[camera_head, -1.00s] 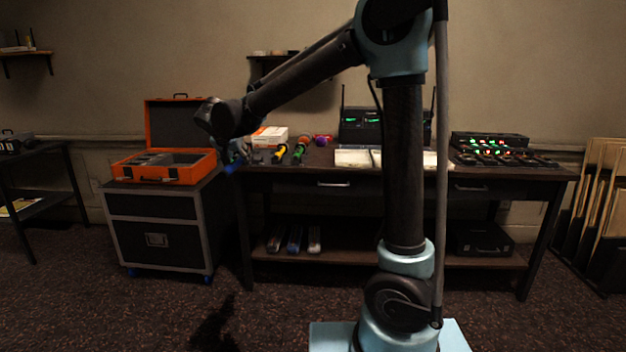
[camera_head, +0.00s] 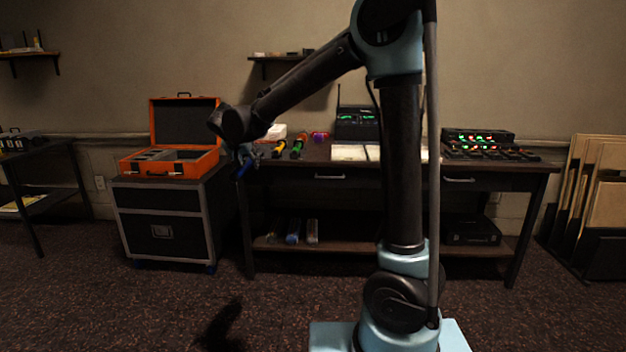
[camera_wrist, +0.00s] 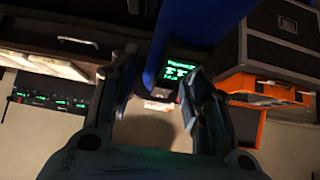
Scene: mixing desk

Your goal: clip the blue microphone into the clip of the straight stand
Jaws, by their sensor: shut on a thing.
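The blue microphone (camera_wrist: 166,48) is between the fingers of my gripper (camera_wrist: 160,75) in the wrist view, its blue body running up to the top edge. My gripper is shut on it. In the head view my gripper (camera_head: 246,154) is at the end of the outstretched arm, in front of the desk's left end. A small blue part of the microphone (camera_head: 244,169) shows below it, tilted. The rest of the microphone is hidden by the gripper or too small to tell. I cannot make out the straight stand or its clip.
The desk (camera_head: 300,168) holds several coloured microphones (camera_head: 297,146), a receiver (camera_head: 357,122) and a lit mixer (camera_head: 480,142). An open orange case (camera_head: 180,165) sits on a black cabinet (camera_head: 165,215) at left. Panels (camera_head: 600,190) lean at right. Carpet in front is clear.

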